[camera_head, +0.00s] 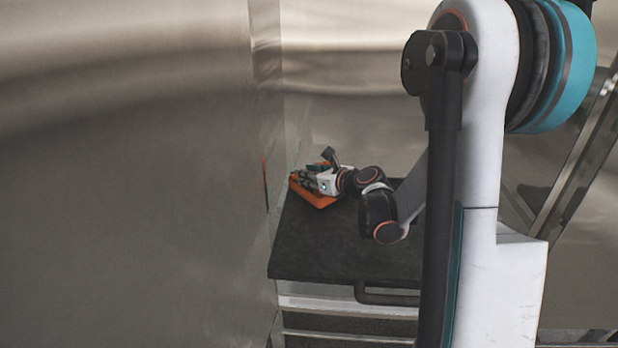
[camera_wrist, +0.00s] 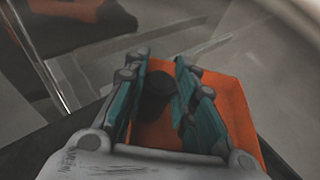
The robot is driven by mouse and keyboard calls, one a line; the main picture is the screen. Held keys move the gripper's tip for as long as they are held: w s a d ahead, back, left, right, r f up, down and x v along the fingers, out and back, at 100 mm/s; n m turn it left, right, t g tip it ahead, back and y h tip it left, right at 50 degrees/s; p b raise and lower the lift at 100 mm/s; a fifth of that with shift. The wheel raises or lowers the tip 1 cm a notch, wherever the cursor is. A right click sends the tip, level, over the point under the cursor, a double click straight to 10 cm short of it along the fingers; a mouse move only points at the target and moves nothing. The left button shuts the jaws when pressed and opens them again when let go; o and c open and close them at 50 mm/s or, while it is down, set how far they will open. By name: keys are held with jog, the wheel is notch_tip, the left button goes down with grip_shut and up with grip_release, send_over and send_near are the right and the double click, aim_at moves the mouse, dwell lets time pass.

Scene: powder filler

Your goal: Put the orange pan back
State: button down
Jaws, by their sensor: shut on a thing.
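The orange pan (camera_head: 322,199) is at the far left corner of the dark table top, close to the metal wall. My gripper (camera_head: 310,178) is over it and covers much of it. In the wrist view the pan (camera_wrist: 232,105) lies under and between the teal-padded fingers of my gripper (camera_wrist: 165,75). The fingers are shut on a dark round part of the pan, seen between them. I cannot tell whether the pan rests on the table or is slightly raised.
The dark table top (camera_head: 340,245) is otherwise clear, with a dark handle (camera_head: 385,297) at its front. A tall metal wall (camera_head: 130,180) stands at the left and mirrors some orange. Clear panel edges (camera_wrist: 55,80) show beyond the pan in the wrist view.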

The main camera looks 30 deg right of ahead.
jog(key=shift+f, duration=0.2)
jog(key=c, duration=1.3)
grip_release()
jog(key=shift+r, duration=0.1)
jog(key=shift+r, duration=0.2)
jog(key=p+v, duration=0.3)
jog(key=v, duration=0.9)
